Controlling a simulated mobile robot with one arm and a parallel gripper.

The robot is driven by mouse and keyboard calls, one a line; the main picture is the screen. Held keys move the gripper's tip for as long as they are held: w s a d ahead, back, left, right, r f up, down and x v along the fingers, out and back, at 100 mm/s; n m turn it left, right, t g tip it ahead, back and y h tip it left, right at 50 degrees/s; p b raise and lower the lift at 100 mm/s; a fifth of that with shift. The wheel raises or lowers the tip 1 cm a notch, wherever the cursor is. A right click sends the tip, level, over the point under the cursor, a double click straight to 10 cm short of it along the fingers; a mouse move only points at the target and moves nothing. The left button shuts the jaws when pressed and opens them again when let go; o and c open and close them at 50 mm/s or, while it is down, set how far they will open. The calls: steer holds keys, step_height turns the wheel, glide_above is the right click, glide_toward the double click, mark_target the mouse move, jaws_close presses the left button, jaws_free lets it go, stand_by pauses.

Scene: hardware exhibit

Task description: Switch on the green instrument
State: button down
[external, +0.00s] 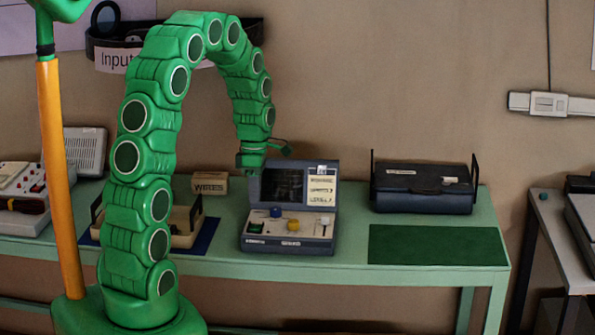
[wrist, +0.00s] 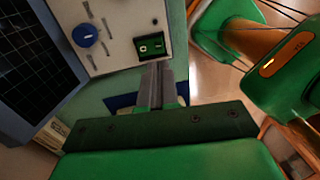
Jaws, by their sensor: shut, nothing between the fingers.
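The instrument (external: 322,215) in the middle of the table has a blue-grey case, a raised dark screen and a pale control panel. I see no instrument with a green case. A green rocker switch (external: 256,229) sits at the panel's front left, beside a blue knob (external: 277,212) and a yellow knob (external: 293,224). In the wrist view the switch (wrist: 151,46) lies just beyond my fingertips, with the blue knob (wrist: 86,35) to its left. My gripper (external: 250,172) is shut and empty, above the instrument's left side. The wrist view shows its fingers pressed together (wrist: 159,66).
A dark blue case (external: 423,202) stands to the right, behind a dark green mat (external: 438,245). A WIRES box (external: 209,184) stands behind left. A beige device on a blue mat (external: 212,231) is partly hidden by my arm.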

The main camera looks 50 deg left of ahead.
mark_target(256, 227)
steer(key=f, duration=0.6)
steer(key=shift+s+d+f, duration=0.3)
steer(key=shift+f, duration=0.05)
steer(key=shift+d+f, duration=0.1)
steer(key=shift+f, duration=0.1)
steer(key=shift+w, duration=0.1)
steer(key=shift+w+a+r, duration=0.25)
steer(key=shift+w+a, duration=0.2)
steer(key=shift+a, duration=0.1)
stand_by(0.4)
step_height(256, 227, up, 14)
steer(key=s+d, duration=0.1)
stand_by(0.7)
steer(key=shift+s+d+f, duration=0.1)
